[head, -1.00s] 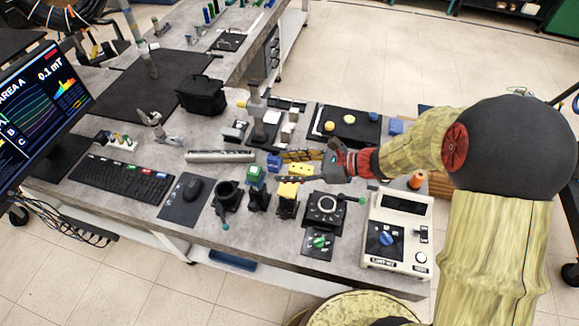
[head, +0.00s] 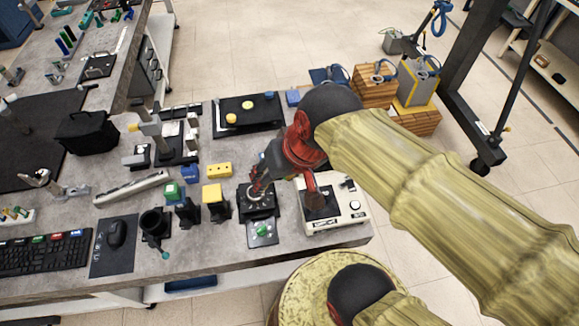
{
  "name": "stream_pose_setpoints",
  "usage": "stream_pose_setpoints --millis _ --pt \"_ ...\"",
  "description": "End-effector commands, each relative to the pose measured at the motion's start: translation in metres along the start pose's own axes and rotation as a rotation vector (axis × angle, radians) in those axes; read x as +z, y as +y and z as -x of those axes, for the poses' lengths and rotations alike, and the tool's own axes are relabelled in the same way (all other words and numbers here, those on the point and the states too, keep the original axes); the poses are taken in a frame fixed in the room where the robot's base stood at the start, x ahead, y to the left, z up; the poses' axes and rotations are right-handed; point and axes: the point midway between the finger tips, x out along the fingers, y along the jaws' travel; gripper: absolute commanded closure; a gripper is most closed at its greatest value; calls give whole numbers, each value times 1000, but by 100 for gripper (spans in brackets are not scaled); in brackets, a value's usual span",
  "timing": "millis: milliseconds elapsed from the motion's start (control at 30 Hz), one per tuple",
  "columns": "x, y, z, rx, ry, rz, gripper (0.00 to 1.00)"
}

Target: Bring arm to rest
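My arm reaches in from the right, folded over the right end of the grey workbench (head: 215,252). My gripper (head: 258,190) points down and to the left, over or near the black dial device (head: 258,212). Its fingers are small and dark against the device, so I cannot tell whether they are open or touching it. No held object is visible. My wrist and forearm hide part of the beige meter box (head: 345,205) and the bench behind it.
A yellow block (head: 219,170), a blue block (head: 190,173) and several small stands are left of my gripper. A black tray (head: 248,116) lies behind. A keyboard (head: 45,254) and mouse pad (head: 113,246) are at the left. Wooden crates (head: 375,87) stand on the floor beyond.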

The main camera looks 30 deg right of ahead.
Motion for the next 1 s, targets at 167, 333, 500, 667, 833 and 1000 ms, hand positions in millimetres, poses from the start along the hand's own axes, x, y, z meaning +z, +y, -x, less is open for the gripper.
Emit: stream_pose_setpoints --millis 167,333,500,667,833,1000 --pt "-3 22 24 95 110 161 53" --pt "-3 26 28 113 124 188 53" --pt "-3 26 27 112 123 186 53" --pt "2 28 14 111 122 185 53" --pt "2 28 14 111 122 184 53" --pt "2 28 14 111 122 184 53"
